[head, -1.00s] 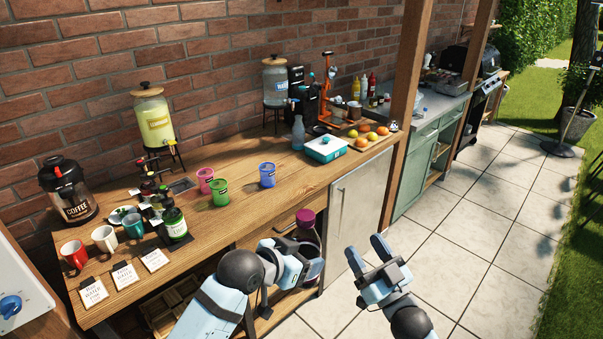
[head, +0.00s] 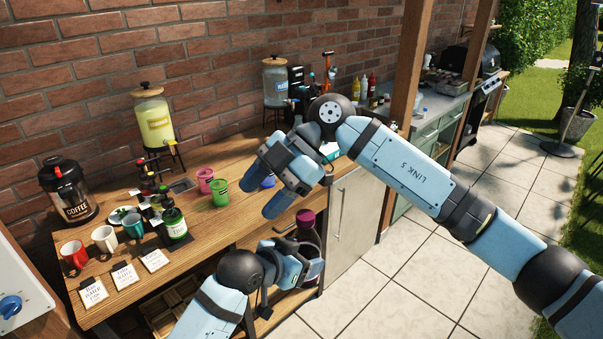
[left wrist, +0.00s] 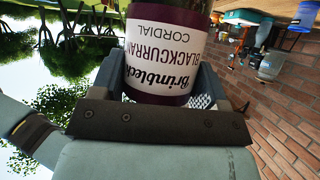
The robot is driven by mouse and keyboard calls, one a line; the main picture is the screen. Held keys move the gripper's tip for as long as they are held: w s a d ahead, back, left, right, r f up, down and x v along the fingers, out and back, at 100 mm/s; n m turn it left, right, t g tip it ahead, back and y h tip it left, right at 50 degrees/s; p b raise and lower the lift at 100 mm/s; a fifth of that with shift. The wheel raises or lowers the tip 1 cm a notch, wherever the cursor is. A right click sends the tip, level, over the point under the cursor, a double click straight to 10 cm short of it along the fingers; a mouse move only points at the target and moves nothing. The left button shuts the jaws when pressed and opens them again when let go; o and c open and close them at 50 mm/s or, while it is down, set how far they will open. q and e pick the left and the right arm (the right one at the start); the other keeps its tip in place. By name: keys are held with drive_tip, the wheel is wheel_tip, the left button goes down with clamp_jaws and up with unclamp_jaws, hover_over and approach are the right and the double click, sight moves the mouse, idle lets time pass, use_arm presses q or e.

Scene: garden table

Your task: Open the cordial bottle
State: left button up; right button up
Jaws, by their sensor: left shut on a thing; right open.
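The cordial bottle (head: 308,236) has a purple cap (head: 306,217) on its top. My left gripper (head: 312,262) is shut around the bottle, in front of the table's edge. In the left wrist view the bottle's white and purple label (left wrist: 163,55), reading blackcurrant cordial, shows upside down between the fingers. My right gripper (head: 259,198) is open and empty. In the head view it shows above and left of the cap, over the table, with its fingers pointing down and left, apart from the cap.
The wooden table (head: 215,228) holds pink (head: 205,180), green (head: 219,192) and blue cups, the blue one mostly hidden by my right gripper. A fridge (head: 350,220) is below.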

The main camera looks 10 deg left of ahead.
sight(302, 214)
drive_tip(key=w+d+m+t+h, duration=0.1)
drive_tip(key=h, duration=0.1)
drive_tip(key=w+d+m+t+h, duration=0.1)
drive_tip(key=w+d+t+h, duration=0.1)
drive_tip(key=h, duration=0.1)
drive_tip(key=w+d+m+t+h, duration=0.1)
drive_tip(key=m+h, duration=0.1)
drive_tip(key=shift+w+d+r+t, duration=0.15)
drive_tip(key=shift+d+r+t, duration=0.05)
drive_tip(key=shift+d+t, duration=0.2)
drive_tip(key=shift+w+d+r+m+h, duration=0.15)
drive_tip(key=shift+w+d+m+h, duration=0.1)
drive_tip(key=shift+m+h, duration=0.15)
drive_tip(key=shift+d+t, duration=0.15)
drive_tip(key=shift+t, duration=0.15)
wheel_tip(302, 214, down, 8)
drive_tip(key=shift+r, duration=0.1)
